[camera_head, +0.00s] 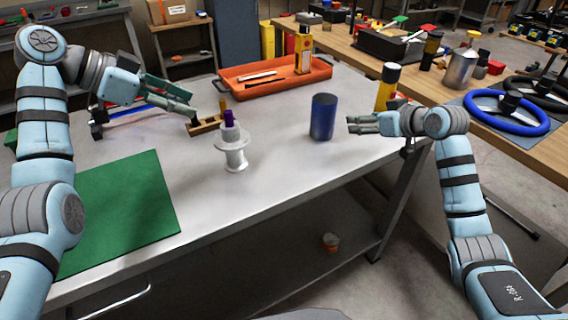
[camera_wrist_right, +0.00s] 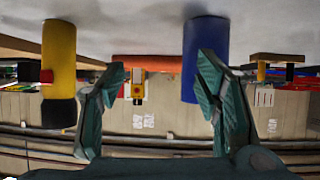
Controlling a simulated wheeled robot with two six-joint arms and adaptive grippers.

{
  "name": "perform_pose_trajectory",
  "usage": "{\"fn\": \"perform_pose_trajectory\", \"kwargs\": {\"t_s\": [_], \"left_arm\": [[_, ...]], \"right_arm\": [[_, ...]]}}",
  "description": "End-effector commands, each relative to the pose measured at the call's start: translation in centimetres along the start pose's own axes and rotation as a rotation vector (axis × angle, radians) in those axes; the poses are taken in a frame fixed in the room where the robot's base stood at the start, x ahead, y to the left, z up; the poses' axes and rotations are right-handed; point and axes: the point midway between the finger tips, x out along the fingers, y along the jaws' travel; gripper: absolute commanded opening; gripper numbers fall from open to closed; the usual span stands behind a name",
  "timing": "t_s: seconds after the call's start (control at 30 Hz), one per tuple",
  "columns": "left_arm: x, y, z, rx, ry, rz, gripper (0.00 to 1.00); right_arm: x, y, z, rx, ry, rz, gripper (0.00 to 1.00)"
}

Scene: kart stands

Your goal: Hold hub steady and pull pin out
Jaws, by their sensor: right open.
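A white flanged hub (camera_head: 235,158) stands upright on the grey table, left of the middle. A purple pin (camera_head: 229,118) sticks up from its top. My left gripper (camera_head: 193,105) is behind and left of the hub, above the table, with its fingers apart and nothing between them. My right gripper (camera_head: 350,124) is at the table's right side, just right of a blue cylinder (camera_head: 322,117) and well away from the hub. In the right wrist view its fingers (camera_wrist_right: 165,85) are wide apart and empty, with the blue cylinder (camera_wrist_right: 205,50) behind one finger.
An orange tray (camera_head: 272,79) holds a bottle (camera_head: 304,50) at the back. A yellow bottle (camera_head: 387,87) stands behind my right gripper. A green mat (camera_head: 120,210) covers the front left.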

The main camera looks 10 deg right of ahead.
Motion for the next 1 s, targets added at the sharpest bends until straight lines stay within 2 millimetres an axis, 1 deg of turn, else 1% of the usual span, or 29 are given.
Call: {"fn": "perform_pose_trajectory", "kwargs": {"t_s": [0.03,0.07,0.1,0.17,0.2,0.3,0.4,0.47,0.57,0.67,0.8,0.9,1.0], "left_arm": [[0.0,0.0,0.0,0.000,0.000,0.000,0.33],[0.0,0.0,0.0,0.000,0.000,0.000,0.33],[0.0,0.0,0.0,0.000,0.000,0.000,0.33],[0.0,0.0,0.0,0.000,0.000,0.000,0.33],[0.0,0.0,0.0,0.000,0.000,0.000,0.33],[0.0,0.0,0.0,0.000,0.000,0.000,0.33],[0.0,0.0,0.0,0.000,0.000,0.000,0.33],[0.0,0.0,0.0,0.000,0.000,0.000,0.33],[0.0,0.0,0.0,0.000,0.000,0.000,0.33],[0.0,0.0,0.0,0.000,0.000,0.000,0.33],[0.0,0.0,0.0,0.000,0.000,0.000,0.33],[0.0,0.0,0.0,0.000,0.000,0.000,0.33],[0.0,0.0,0.0,0.000,0.000,0.000,0.33]], "right_arm": [[1.2,-4.0,1.0,-0.039,-0.006,-0.105,0.57],[1.7,-6.5,1.5,-0.071,-0.005,-0.173,0.57],[2.1,-9.7,2.1,-0.111,0.003,-0.259,0.57],[2.2,-14.0,2.7,-0.166,0.024,-0.378,0.57],[2.1,-16.6,3.0,-0.197,0.042,-0.449,0.57],[1.4,-21.3,3.5,-0.258,0.090,-0.582,0.57],[0.9,-23.8,3.6,-0.291,0.123,-0.650,0.57],[1.0,-24.6,3.5,-0.298,0.132,-0.668,0.57],[1.8,-25.6,3.0,-0.300,0.137,-0.674,0.57],[3.2,-27.1,2.1,-0.297,0.136,-0.674,0.57],[5.6,-29.7,0.6,-0.298,0.134,-0.674,0.57],[7.2,-31.2,-0.2,-0.299,0.132,-0.672,0.57],[8.3,-32.3,-0.9,-0.299,0.131,-0.670,0.57]]}}
